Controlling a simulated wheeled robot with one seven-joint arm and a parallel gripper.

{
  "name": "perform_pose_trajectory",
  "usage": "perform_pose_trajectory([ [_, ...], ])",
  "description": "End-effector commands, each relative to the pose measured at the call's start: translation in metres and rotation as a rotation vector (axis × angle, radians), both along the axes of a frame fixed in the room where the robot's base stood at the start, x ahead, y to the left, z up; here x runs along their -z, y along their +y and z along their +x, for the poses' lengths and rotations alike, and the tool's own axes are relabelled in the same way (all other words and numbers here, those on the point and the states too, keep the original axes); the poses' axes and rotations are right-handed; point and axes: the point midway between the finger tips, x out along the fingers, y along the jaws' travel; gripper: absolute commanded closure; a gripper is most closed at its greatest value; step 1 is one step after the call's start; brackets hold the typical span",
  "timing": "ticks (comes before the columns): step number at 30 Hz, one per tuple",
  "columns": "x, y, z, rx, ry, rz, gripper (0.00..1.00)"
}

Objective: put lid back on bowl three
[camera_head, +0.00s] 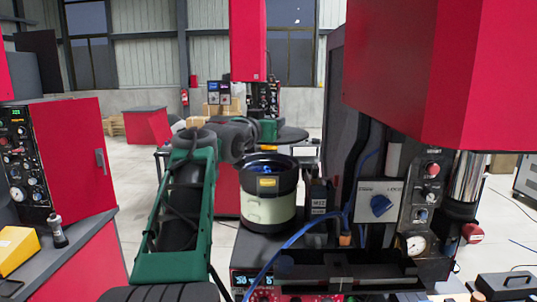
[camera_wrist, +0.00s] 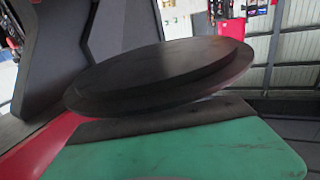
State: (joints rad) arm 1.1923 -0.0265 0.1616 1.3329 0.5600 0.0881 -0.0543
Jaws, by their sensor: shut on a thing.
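The bowl (camera_head: 267,207) is a pale green drum with a wide black rim, standing upright on the machine top. Its top looks open, with a dark inside. My gripper (camera_head: 274,130) is the green end of my arm, above and behind the bowl. It is shut on a dark round lid (camera_head: 292,136). In the wrist view the lid (camera_wrist: 160,78) is a thin black disc seen nearly edge-on, just beyond the dark strip of my gripper (camera_wrist: 165,122). The lid is apart from the bowl. The grip on its edge is hidden.
A machine panel with a blue knob (camera_head: 380,205) and a gauge stands right of the bowl under a large red housing (camera_head: 440,75). A blue hose (camera_head: 300,235) runs before the bowl. A red cabinet (camera_head: 75,150) stands at left. Open floor shows behind.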

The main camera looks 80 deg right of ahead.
Motion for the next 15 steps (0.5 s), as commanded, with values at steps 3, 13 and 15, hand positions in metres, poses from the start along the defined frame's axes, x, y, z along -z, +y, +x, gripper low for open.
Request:
perform_pose_trajectory([
  [3, 0.009, -0.034, 0.012, 0.001, 0.002, 0.002, 1.00],
  [13, 0.066, -0.085, 0.030, 0.000, -0.001, -0.002, 1.00],
  [15, 0.074, -0.091, 0.032, -0.001, 0.001, -0.002, 1.00],
])
